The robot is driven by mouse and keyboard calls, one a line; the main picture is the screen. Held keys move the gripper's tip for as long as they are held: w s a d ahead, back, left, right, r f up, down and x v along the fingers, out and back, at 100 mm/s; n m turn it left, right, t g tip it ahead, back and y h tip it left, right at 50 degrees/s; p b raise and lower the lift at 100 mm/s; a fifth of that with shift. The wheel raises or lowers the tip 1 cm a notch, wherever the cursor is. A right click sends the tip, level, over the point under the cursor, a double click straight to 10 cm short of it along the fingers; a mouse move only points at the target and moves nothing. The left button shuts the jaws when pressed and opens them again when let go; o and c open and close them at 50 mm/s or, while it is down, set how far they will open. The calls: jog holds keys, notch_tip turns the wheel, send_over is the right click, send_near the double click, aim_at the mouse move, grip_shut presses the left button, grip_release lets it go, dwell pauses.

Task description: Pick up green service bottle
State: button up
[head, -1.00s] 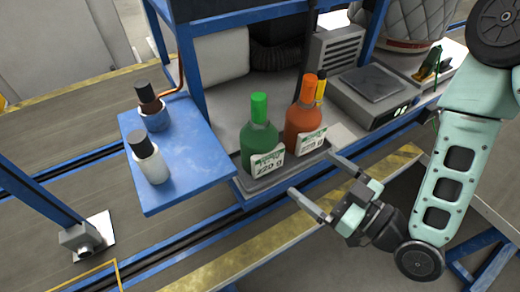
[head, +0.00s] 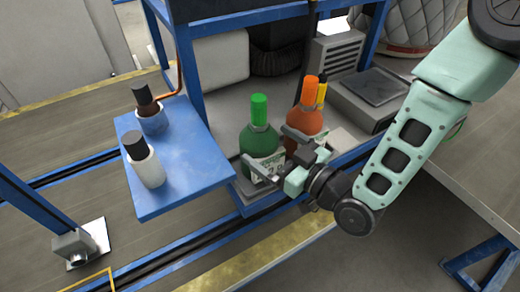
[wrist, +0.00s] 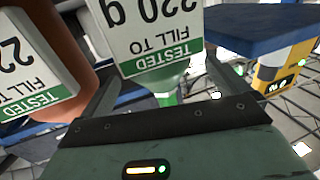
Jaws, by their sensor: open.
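My gripper (head: 264,144) is open, with one finger on each side of the green bottle's body. In the wrist view, the bottle's white and green label (wrist: 160,40) fills the space between the fingers, and its green neck shows below, the view being upside down. I cannot tell whether the fingers touch the bottle. My gripper hides part of its lower body and label in the head view.
An orange bottle (head: 304,119) stands close on the right; it is also at left in the wrist view (wrist: 40,70). A yellow bottle (head: 321,95) is behind it. A blue side shelf (head: 185,165) holds two dark-capped bottles. A grey scale (head: 375,85) sits further right.

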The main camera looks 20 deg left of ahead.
aim_at(267, 141)
jog(key=shift+p+x, duration=0.4)
jog(key=shift+x, duration=1.55)
jog(key=shift+w, duration=0.15)
jog(key=c, duration=1.3)
jog(key=shift+r, duration=0.15)
